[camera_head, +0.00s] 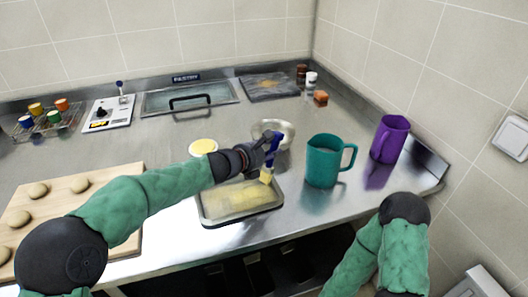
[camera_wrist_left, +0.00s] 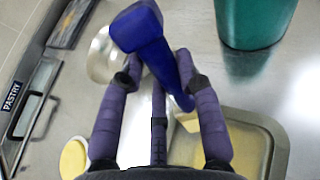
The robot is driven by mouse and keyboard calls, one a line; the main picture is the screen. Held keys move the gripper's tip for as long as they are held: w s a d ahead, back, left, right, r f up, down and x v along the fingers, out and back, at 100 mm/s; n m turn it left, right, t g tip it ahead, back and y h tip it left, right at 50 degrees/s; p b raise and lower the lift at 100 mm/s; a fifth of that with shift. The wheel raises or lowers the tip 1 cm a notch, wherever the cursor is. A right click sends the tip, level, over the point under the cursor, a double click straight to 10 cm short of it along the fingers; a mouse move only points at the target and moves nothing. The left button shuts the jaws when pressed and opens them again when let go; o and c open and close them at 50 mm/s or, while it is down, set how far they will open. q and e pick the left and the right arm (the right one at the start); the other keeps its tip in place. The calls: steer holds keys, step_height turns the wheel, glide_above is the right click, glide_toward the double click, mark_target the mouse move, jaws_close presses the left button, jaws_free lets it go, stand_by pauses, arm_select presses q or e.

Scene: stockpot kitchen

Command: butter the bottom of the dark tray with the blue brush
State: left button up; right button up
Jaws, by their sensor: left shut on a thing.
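The dark tray (camera_head: 203,212) lies on the steel counter, its floor coated yellow with uneven patches. Its rounded corner shows in the wrist view (camera_wrist_left: 275,128). My left gripper (camera_head: 262,157) is shut on the blue brush (camera_head: 273,146), above the tray's far right part. In the wrist view the brush (camera_wrist_left: 138,28) stands between the fingers of the gripper (camera_wrist_left: 158,75), tilted. Its pale yellow bristles (camera_head: 266,176) point down at the tray; I cannot tell whether they touch. The gripper hides part of the tray's far edge. My right gripper is out of view.
A yellow round dish (camera_head: 203,147) and a metal bowl (camera_head: 287,130) stand behind the tray. A teal pitcher (camera_head: 322,163) stands close on the right, with a purple pitcher (camera_head: 391,138) beyond. A wooden board (camera_head: 112,180) with several dough pieces lies left. The counter's front edge is near.

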mark_target(275, 133)
arm_select(q)
steer(key=shift+w+d, duration=0.2)
steer(key=shift+d, duration=0.55)
step_height(275, 133, up, 6)
steer(key=p, duration=0.5)
steer(key=shift+r+p, duration=1.55)
steer(key=shift+p, duration=0.05)
steer(key=shift+f, duration=0.1)
